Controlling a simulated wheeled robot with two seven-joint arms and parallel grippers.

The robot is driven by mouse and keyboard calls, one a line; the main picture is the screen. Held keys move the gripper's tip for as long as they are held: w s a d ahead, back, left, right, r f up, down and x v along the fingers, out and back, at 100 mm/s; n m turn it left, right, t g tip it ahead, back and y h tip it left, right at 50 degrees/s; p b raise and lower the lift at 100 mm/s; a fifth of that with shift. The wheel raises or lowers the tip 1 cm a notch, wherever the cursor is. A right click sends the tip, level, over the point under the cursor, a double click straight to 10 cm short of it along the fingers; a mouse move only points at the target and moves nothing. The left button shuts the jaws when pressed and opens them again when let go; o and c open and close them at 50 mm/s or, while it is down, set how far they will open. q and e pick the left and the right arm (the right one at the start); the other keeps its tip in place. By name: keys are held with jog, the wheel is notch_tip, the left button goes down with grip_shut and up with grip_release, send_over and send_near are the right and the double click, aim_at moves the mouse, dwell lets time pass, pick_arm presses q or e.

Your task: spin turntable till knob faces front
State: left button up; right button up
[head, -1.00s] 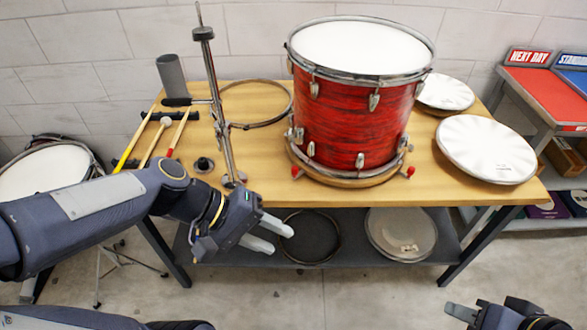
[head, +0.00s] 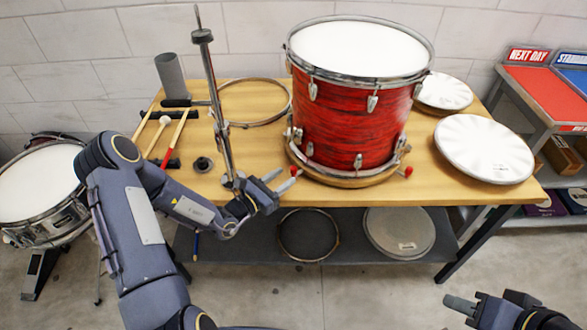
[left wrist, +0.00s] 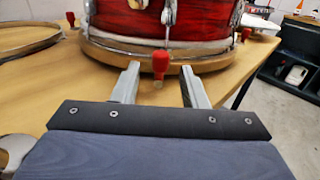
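A wooden turntable (head: 345,180) lies on the bench under a red drum (head: 350,125). Red knobs stick out at its rim: a left one (head: 296,171) and a right one (head: 408,171) in the head view. My left gripper (head: 286,179) is open at the turntable's front left. In the left wrist view a red knob (left wrist: 160,64) shows between the spread fingertips (left wrist: 160,85), and I cannot tell whether either finger touches it. Other red knobs show at left (left wrist: 71,18) and right (left wrist: 246,33). My right gripper (head: 462,308) is low at the right, away from the bench.
An upright metal stand (head: 218,110) rises just left of my left gripper. A hoop (head: 262,120), drumsticks (head: 175,140) and a grey cylinder (head: 171,76) lie or stand to the left. White drumheads (head: 484,150) lie at right. The front strip of the bench is clear.

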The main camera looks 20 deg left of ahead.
aim_at(291, 172)
pick_arm(q)
jog(key=x, duration=0.5)
jog(key=shift+p, duration=0.35)
grip_shut()
